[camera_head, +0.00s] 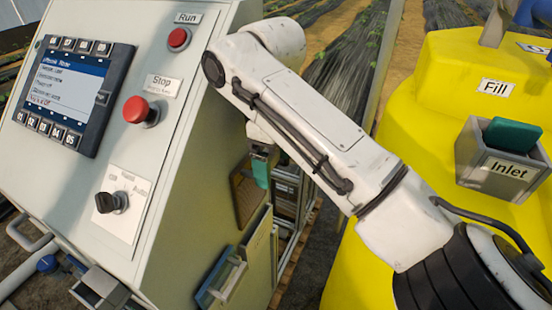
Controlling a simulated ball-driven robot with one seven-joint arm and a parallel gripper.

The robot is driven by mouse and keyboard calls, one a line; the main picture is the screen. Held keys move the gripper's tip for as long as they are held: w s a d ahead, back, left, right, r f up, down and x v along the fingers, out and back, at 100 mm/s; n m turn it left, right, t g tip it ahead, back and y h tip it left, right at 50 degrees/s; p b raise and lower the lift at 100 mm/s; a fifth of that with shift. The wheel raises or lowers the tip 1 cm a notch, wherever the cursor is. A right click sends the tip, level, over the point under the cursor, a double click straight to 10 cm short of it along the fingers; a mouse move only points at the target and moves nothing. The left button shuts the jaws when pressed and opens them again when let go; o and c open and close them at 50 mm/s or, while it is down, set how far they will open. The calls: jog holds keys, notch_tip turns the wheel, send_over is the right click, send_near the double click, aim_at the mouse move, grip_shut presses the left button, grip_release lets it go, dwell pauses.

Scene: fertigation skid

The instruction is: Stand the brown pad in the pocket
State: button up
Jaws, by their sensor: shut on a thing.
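My gripper (262,170) is below the bent end of my arm, beside the right side of the control cabinet. It is shut on the brown pad (243,198), a flat dark-brown plate seen at a slant against the cabinet side. A teal part shows at the gripper's tip, at the pad's upper right. A grey pocket (259,245) is on the cabinet side below the pad. The pad's lower end is close to the pocket's top; I cannot tell whether it is inside.
The cabinet (185,210) carries a screen, buttons and a knob. A blue pad (214,290) stands in a lower holder. At right, a yellow tank (415,120) bears a grey inlet pocket (503,173) with a teal pad (512,134). My arm crosses the gap between cabinet and tank.

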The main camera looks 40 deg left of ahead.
notch_tip(320, 180, down, 16)
jog(key=b, duration=1)
jog(key=shift+s+a+r, duration=0.2)
jog(key=shift+s+a, duration=0.2)
dwell(1.1)
jog(key=o, duration=1.4)
jog(key=shift+o, duration=0.2)
jog(key=shift+w, duration=0.1)
notch_tip(320, 180, up, 11)
